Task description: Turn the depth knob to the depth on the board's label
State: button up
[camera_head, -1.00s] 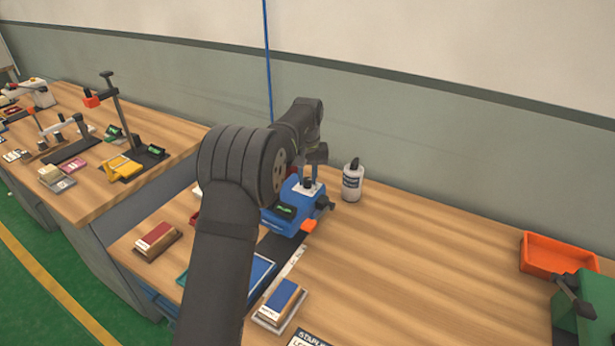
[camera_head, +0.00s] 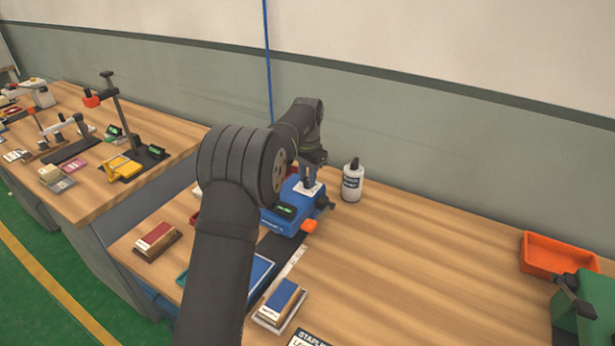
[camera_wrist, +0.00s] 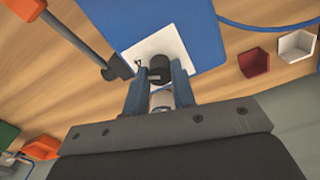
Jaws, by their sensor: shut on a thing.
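The black depth knob (camera_wrist: 159,66) stands on a white dial plate (camera_wrist: 135,52) on top of the blue machine (camera_wrist: 195,32). My gripper (camera_wrist: 159,78) is shut on the knob, with one finger on each side of it in the wrist view. In the head view my gripper (camera_head: 309,178) points down onto the top of the blue machine (camera_head: 284,219), and the knob is hidden there. A small display with green digits (camera_head: 286,209) sits on the machine's front. The digits are too small to read. I cannot make out a depth on a board's label.
A white bottle (camera_head: 352,182) stands just right of the machine. An orange-tipped lever (camera_wrist: 76,25) is beside the machine. A blue-topped block stack (camera_head: 282,300) lies in front. An orange bin (camera_head: 555,256) is at the right. The bench's middle right is clear.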

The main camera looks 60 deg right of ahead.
jog(key=shift+m, duration=0.6)
jog(key=o, duration=1)
jog(key=shift+r, duration=0.1)
notch_tip(320, 180, up, 17)
jog(key=shift+r, duration=0.15)
dwell(0.3)
notch_tip(320, 180, down, 18)
jog(key=shift+r, duration=0.25)
dwell(0.4)
jog(key=shift+r, duration=0.1)
